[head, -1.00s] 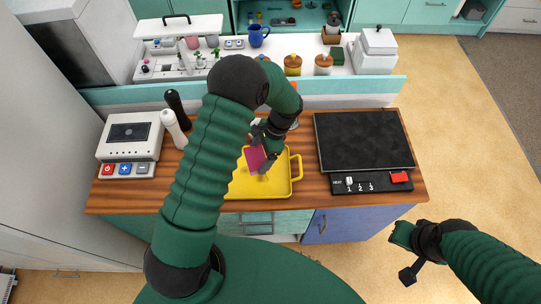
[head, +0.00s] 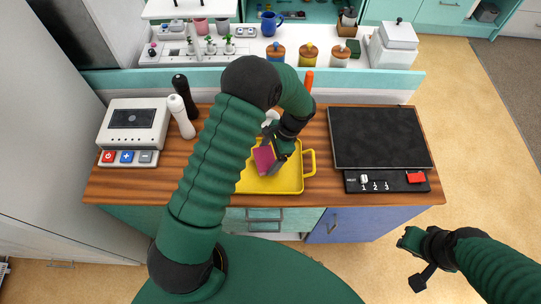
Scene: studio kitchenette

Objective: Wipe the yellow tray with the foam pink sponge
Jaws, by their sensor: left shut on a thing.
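The yellow tray (head: 285,185) lies on the wooden counter, its handle showing at the right; my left arm hides its left part. My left gripper (head: 274,162) is shut on the pink sponge (head: 264,159) and holds it over the tray's middle, low down. I cannot tell whether the sponge touches the tray floor. My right gripper (head: 408,249) hangs over the floor at the lower right, away from the counter, and whether its fingers are open is unclear.
A black cooktop (head: 378,138) with a control strip stands right of the tray. A white appliance (head: 132,125) and two shakers, black (head: 184,90) and white (head: 180,116), stand at the left. Jars (head: 307,55) line the back shelf. Bare wood shows between tray and cooktop.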

